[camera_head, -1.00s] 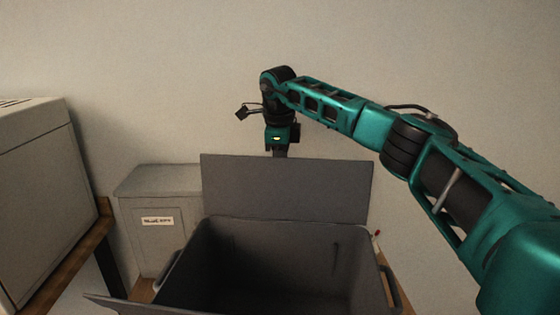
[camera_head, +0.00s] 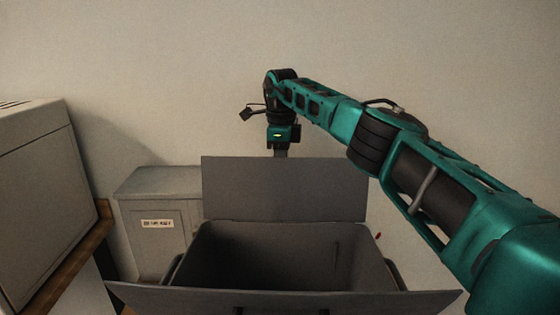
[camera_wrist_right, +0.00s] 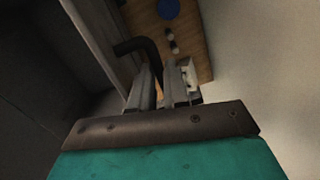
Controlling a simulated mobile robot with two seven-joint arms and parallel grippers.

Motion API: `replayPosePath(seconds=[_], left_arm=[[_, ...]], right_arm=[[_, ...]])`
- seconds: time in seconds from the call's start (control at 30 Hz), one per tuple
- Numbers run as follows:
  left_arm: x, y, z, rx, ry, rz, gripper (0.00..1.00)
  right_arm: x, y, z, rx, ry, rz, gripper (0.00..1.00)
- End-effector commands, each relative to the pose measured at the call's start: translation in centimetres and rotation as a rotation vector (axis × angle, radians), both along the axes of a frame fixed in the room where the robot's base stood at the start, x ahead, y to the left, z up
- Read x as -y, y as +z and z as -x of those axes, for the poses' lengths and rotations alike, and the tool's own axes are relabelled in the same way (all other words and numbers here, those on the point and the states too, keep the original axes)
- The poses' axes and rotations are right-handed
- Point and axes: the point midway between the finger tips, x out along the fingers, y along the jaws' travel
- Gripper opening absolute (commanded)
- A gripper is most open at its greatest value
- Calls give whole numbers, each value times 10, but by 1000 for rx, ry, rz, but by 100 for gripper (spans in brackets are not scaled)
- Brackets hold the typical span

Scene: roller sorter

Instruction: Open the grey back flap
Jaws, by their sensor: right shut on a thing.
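The grey back flap (camera_head: 285,188) stands upright along the far edge of the open dark grey box (camera_head: 285,258). My right gripper (camera_head: 281,151) points down at the flap's top edge, near its middle, and is shut on it. In the right wrist view the two fingers (camera_wrist_right: 163,88) are close together, and the flap's thin grey edge (camera_wrist_right: 100,30) runs toward them. The grip itself is partly hidden. My left gripper is out of view.
A near flap (camera_head: 290,300) of the box spans the bottom of the head view. A grey labelled cabinet (camera_head: 158,230) stands left of the box, and a large grey machine (camera_head: 45,200) is at far left. A plain wall is behind. A wooden surface (camera_wrist_right: 190,35) shows in the wrist view.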

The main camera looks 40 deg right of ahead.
Motion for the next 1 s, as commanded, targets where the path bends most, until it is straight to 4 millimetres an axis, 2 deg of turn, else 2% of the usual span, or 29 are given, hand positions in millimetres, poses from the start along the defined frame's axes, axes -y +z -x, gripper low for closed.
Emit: replayPosePath(seconds=[0.03,0.3,0.33,0.57,0.87,1.0], left_arm=[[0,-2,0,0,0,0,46],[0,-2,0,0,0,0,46],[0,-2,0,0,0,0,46],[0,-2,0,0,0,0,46],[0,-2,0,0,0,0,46],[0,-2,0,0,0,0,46]], right_arm=[[17,-16,3,-8,-47,29,0],[17,-16,3,-8,-47,29,0],[17,-16,3,-8,-47,29,16],[17,-16,3,-6,-47,29,38],[17,-14,3,-6,-46,29,38],[15,1,4,-3,-45,27,38]])
